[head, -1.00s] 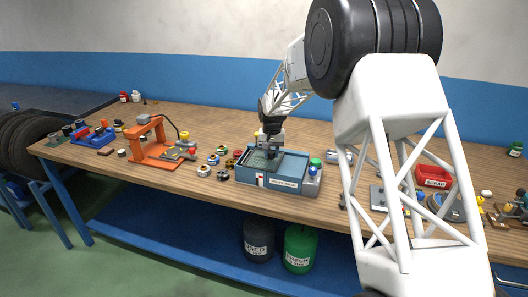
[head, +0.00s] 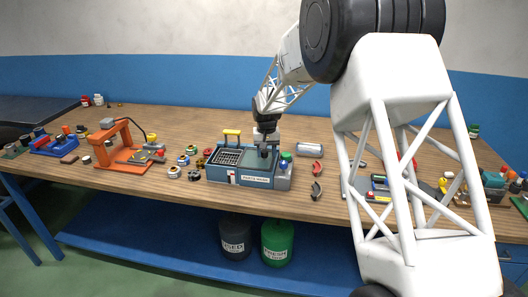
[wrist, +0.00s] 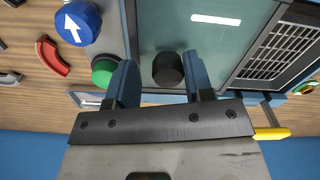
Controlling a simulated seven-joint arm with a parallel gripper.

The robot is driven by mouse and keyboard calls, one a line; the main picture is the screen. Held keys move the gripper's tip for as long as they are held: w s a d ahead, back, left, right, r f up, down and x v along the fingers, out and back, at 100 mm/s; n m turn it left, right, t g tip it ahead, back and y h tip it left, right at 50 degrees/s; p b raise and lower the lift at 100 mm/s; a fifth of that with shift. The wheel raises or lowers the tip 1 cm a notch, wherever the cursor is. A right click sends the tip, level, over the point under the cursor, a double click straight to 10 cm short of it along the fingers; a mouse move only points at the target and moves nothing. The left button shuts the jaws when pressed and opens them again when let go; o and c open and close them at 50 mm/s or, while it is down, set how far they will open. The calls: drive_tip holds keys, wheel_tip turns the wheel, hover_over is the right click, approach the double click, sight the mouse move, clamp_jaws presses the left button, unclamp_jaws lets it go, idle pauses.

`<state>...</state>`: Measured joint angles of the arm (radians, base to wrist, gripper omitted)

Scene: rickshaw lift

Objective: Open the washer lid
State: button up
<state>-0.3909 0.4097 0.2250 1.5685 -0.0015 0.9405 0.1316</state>
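The parts washer (head: 256,180) is a blue-grey box on the wooden bench. Its greenish glass lid (wrist: 215,40) lies over the right part of the washer in the head view. The left part is uncovered and shows a wire grille basket (head: 227,158) with a yellow handle (head: 232,132); the grille also shows in the wrist view (wrist: 275,50). A black knob (wrist: 168,70) stands on the lid. My gripper (head: 267,145) is over the lid. In the wrist view its blue fingers (wrist: 163,78) are apart on either side of the knob, with a gap at the left finger.
A blue arrow knob (wrist: 78,24) and green cap (wrist: 104,71) sit at the washer's right end. A grey cylinder (head: 309,149) and curved shoes (head: 317,168) lie to its right. Small round parts (head: 188,160) and an orange press (head: 125,140) stand left.

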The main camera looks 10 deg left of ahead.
drive_tip(key=shift+o, duration=0.5)
drive_tip(key=shift+a, duration=0.1)
drive_tip(key=shift+r, duration=0.15)
drive_tip(key=shift+r, duration=3.8)
